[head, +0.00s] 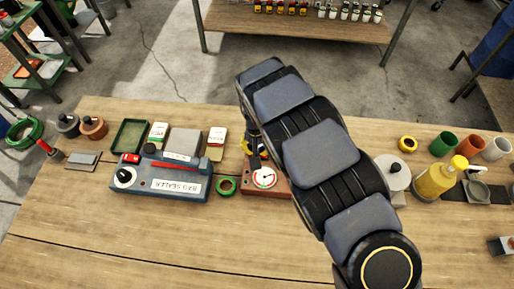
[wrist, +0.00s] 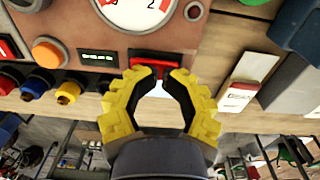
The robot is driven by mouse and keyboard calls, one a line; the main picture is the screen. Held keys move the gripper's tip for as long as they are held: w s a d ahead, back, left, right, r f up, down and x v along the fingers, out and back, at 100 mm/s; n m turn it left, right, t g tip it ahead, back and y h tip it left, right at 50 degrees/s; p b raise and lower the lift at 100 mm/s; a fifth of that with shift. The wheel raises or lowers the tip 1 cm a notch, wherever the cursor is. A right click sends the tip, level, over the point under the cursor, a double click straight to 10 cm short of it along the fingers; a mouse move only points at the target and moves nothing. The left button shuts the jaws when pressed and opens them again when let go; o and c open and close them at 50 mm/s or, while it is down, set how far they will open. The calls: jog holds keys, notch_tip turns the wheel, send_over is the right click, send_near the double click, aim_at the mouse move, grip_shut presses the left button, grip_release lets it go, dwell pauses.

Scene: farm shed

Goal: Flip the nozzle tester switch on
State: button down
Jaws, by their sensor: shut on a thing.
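The tester (head: 254,189) is a reddish-brown box with a round white gauge (head: 264,177), standing on the wooden bench right of the bag sealer. In the wrist view its panel (wrist: 60,20) fills the upper left, with the gauge, an orange button (wrist: 47,52), a small green-lit display (wrist: 97,56) and a red switch (wrist: 156,66) at the panel edge. My gripper (wrist: 160,76) has yellow fingers shut on the red switch. The fingertips partly cover the switch, so I cannot tell its on or off position. In the head view my arm hides part of the tester.
The grey-blue bag sealer (head: 160,182) and a green tape ring (head: 226,186) stand close left of the tester. Right of my arm are a white disc (head: 392,172), a yellow bottle (head: 436,180) and several cups. The bench front is clear.

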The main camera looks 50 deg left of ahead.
jog(key=shift+s+d+f, duration=0.1)
jog(key=shift+s+f, duration=0.15)
jog(key=shift+f, duration=0.1)
jog(key=shift+w+d, duration=0.75)
jog(key=shift+d, duration=0.15)
notch_tip(320, 180, up, 15)
jog(key=a, duration=0.1)
jog(key=shift+s+a, duration=0.2)
jog(key=shift+a, duration=0.05)
jog(key=shift+f, duration=0.1)
